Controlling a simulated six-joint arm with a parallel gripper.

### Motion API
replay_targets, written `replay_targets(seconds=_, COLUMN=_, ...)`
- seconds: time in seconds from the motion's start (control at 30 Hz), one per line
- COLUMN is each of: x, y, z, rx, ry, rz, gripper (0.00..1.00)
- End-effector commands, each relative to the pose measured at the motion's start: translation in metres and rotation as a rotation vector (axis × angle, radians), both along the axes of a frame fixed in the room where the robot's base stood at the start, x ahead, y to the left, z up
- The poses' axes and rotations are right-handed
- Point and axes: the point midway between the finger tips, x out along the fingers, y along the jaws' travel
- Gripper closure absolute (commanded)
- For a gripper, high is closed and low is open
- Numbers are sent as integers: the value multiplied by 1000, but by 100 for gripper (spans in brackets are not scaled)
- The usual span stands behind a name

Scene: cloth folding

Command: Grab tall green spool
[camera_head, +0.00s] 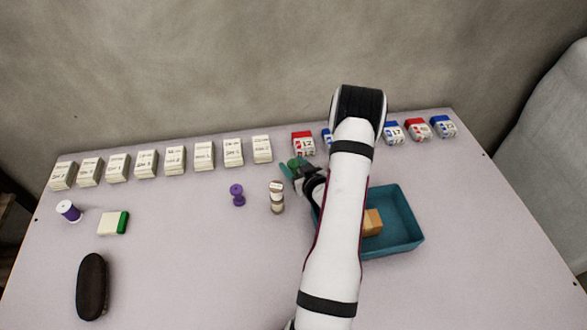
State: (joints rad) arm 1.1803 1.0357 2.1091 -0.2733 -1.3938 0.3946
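A small green shape (296,162), which looks like the green spool, shows just beside my gripper's fingers, below the red-and-white block. Most of it is hidden by the gripper, so its height cannot be seen. My gripper (289,170) reaches left from the end of my white arm and is at or touching the green shape. The view is too small to tell whether the fingers are open or shut on it.
A purple spool (238,195) and a beige-brown spool (277,197) stand left of my gripper. A teal tray (408,215) with an orange-brown block lies right, partly behind my arm. Labelled blocks (204,156) line the back. The front left centre is clear.

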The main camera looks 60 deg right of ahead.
Motion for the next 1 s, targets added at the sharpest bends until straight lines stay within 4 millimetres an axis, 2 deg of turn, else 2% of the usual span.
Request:
replay_targets(seconds=0.03, x=0, y=0, z=0, rx=0, ry=0, rz=0, gripper=56)
replay_targets(seconds=0.2, x=0, y=0, z=0, rx=0, ry=0, rz=0, gripper=86)
replay_targets(seconds=0.3, x=0, y=0, z=0, rx=0, ry=0, rz=0, gripper=100)
replay_targets(seconds=0.57, x=0, y=0, z=1, rx=0, ry=0, rz=0, gripper=100)
replay_targets(seconds=0.67, x=0, y=0, z=7, rx=-3, ry=-1, rz=1, gripper=100)
replay_targets(seconds=0.87, x=0, y=-1, z=39, rx=-5, ry=-3, rz=-1, gripper=100)
replay_targets(seconds=1.0, x=-28, y=-5, z=57, rx=-3, ry=-2, rz=-8, gripper=100)
